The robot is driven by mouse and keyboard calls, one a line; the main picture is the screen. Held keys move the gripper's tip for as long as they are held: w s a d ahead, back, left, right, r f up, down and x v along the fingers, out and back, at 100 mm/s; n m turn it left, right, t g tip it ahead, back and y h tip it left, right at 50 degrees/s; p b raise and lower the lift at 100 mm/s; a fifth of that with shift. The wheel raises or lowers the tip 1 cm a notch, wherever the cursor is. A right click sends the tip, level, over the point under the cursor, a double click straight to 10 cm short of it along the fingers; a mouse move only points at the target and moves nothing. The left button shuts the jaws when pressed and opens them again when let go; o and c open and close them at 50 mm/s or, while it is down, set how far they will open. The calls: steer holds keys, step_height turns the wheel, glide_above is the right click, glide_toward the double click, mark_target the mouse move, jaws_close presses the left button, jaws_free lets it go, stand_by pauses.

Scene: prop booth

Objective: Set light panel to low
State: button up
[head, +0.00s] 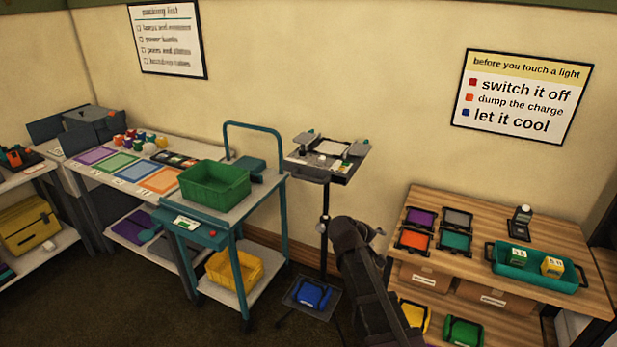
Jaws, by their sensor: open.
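A flat dark and grey device with a pale square face (330,148) sits on top of a black stand (325,205) against the wall. It looks like the light panel, but I cannot be sure. Small green-topped grey parts stand at its sides, and a small control shows on its front edge. Its setting is too small to read. My dark arm rises from the bottom of the head view, in front and right of the stand, apart from the panel in the picture. I cannot make out my gripper's fingers.
A teal cart (238,213) with a green bin (214,186) stands left of the stand. A wooden shelf (412,200) with coloured plates and a teal tray (510,274) stands right. Open floor shows at lower left.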

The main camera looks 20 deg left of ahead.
steer(key=w+a+r+n+t+y+p, duration=0.1)
steer(key=a+r+n+t, duration=0.15)
steer(key=a, duration=0.55)
steer(key=w+a+r+n+t, duration=0.1)
steer(key=a+r+n, duration=0.15)
steer(key=a, duration=0.45)
steer(key=n+t+y+p, duration=0.1)
steer(key=n+t+y, duration=0.2)
glide_toward(307, 179)
steer(key=f+v, duration=0.1)
steer(key=v, duration=0.2)
steer(key=shift+s+a+r, duration=0.1)
steer(key=shift+a+r, duration=0.25)
steer(key=b+x, duration=0.3)
steer(key=x, duration=1)
steer(key=shift+w+d, duration=0.2)
steer(key=shift+w, duration=0.2)
